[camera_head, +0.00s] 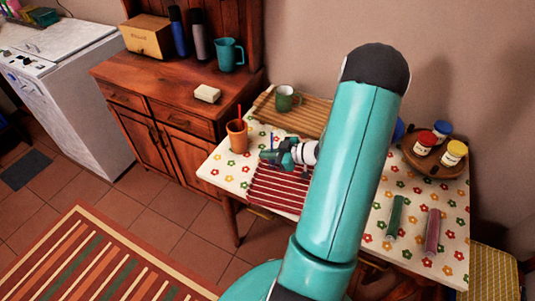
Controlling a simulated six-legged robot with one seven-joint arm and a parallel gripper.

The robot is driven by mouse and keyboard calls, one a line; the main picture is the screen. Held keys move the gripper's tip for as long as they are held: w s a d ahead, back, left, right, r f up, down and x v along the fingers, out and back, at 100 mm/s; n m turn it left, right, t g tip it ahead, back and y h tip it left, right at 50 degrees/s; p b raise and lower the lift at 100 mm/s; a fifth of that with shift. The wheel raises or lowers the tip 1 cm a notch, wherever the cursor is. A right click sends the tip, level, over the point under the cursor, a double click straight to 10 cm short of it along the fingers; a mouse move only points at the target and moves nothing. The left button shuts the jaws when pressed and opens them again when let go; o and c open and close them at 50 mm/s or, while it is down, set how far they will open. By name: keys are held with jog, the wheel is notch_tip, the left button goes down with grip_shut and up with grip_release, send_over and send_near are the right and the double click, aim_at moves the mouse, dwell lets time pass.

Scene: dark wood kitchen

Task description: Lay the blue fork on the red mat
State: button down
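The red mat (264,196), with pale stripes, lies on the flowered table near its front left edge. My arm crosses the view and hides part of the mat's right side. My gripper (268,157), small and teal and dark, is above the mat's back edge, pointing left. A thin blue strip (271,138), which looks like the blue fork's handle, sticks up at the fingertips. The gripper appears shut on it; the fork's lower part is hidden. An orange cup (237,138) with a red utensil stands left of the gripper.
A green mug (286,99) stands on a slatted wooden board (314,113) behind the gripper. A round wooden tray (433,164) with jars is at the right. A green object (395,217) and a pink object (432,232) lie at the front right. A wooden cabinet (165,90) adjoins the table's left.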

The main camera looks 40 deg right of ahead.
jog(key=shift+f, duration=0.15)
jog(key=c, duration=1.7)
grip_release()
